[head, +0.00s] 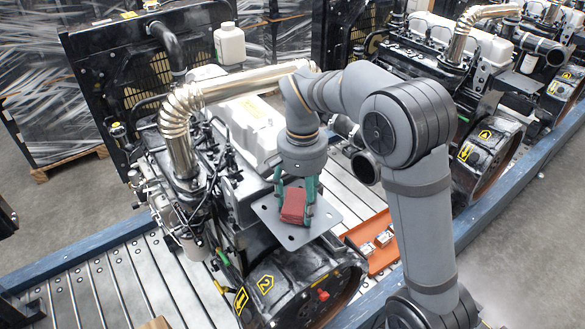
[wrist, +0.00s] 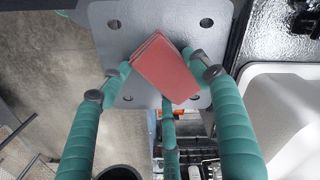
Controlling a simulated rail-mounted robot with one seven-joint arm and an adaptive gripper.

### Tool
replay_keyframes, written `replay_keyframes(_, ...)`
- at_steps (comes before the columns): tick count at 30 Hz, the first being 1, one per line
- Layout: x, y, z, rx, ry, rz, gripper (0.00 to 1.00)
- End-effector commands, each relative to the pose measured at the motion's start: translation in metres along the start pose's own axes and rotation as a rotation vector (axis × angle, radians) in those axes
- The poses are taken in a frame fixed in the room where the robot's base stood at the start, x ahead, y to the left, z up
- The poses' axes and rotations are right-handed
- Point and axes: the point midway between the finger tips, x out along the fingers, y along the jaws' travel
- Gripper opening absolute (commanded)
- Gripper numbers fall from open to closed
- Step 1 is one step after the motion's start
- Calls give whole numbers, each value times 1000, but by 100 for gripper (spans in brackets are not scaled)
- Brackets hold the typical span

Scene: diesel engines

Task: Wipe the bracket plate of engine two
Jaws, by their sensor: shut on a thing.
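The bracket plate (head: 266,209) is a flat grey plate with corner holes on top of engine two (head: 305,285), which bears a yellow decal with a 2. In the wrist view, the plate (wrist: 112,45) fills the upper middle. My gripper (head: 295,203) has green fingers and is shut on a red pad (head: 292,208) over the plate. In the wrist view, my gripper (wrist: 158,66) has fingers on both sides of the red pad (wrist: 165,70), which sits slightly turned. The pad appears at or just above the plate's surface; exact contact is hard to tell. It hides the plate's middle.
An orange tray (head: 382,262) with small boxes lies right of the plate. A metal exhaust pipe (head: 230,86) and white bottle (head: 229,43) stand behind. Another engine (head: 485,150) is at right. Blue rails (head: 80,255) edge the slatted conveyor (head: 120,285).

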Motion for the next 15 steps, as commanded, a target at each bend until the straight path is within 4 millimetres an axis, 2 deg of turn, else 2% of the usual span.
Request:
replay_keyframes(6,-6,-7,-10,5,-1,1,37)
replay_keyframes(9,-29,-7,-10,7,1,-2,38)
replay_keyframes(15,-46,-6,-10,7,0,-1,37)
